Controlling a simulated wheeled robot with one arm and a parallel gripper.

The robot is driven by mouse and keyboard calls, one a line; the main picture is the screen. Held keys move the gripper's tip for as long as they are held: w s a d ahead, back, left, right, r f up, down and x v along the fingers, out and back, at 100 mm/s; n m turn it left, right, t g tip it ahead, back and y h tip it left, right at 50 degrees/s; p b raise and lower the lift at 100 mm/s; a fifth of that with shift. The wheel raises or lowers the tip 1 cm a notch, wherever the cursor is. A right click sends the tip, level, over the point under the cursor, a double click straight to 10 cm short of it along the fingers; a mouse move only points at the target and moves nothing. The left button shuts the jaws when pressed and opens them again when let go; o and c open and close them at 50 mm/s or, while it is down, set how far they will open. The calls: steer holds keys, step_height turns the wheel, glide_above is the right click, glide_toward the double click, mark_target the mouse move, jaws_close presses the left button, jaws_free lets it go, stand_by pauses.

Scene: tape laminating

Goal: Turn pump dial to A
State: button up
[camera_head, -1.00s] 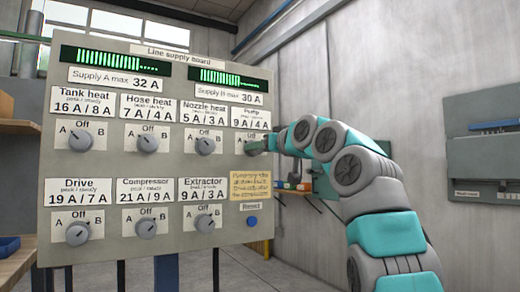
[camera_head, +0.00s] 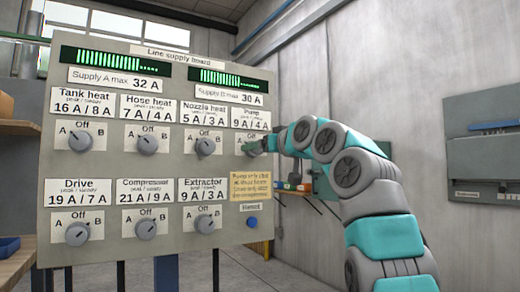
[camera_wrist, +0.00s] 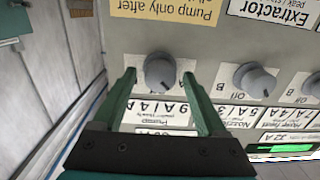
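The pump dial (camera_wrist: 160,70) is a round grey knob on the panel, below the "Pump 9 A / 4 A" label (camera_head: 250,118). In the wrist view, which is upside down, it sits between the two green fingers of my gripper (camera_wrist: 160,85). The fingers are apart, one on each side of the dial, with visible gaps, so they do not appear to grip it. In the head view my gripper (camera_head: 265,146) is at the pump dial and largely hides it. I cannot clearly tell where its pointer points.
The line supply board (camera_head: 130,250) carries several other dials. The nozzle heat dial (camera_head: 205,146) is just left of the pump dial. The extractor dial (camera_head: 205,224), a yellow note (camera_head: 250,184) and a blue reset button (camera_head: 252,223) are below. A grey wall box (camera_head: 485,165) is at right.

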steer(key=shift+s+d, duration=0.1)
steer(key=b+v, duration=0.4)
steer(key=v, duration=0.3)
steer(key=shift+s, duration=0.25)
steer(key=shift+d, duration=0.15)
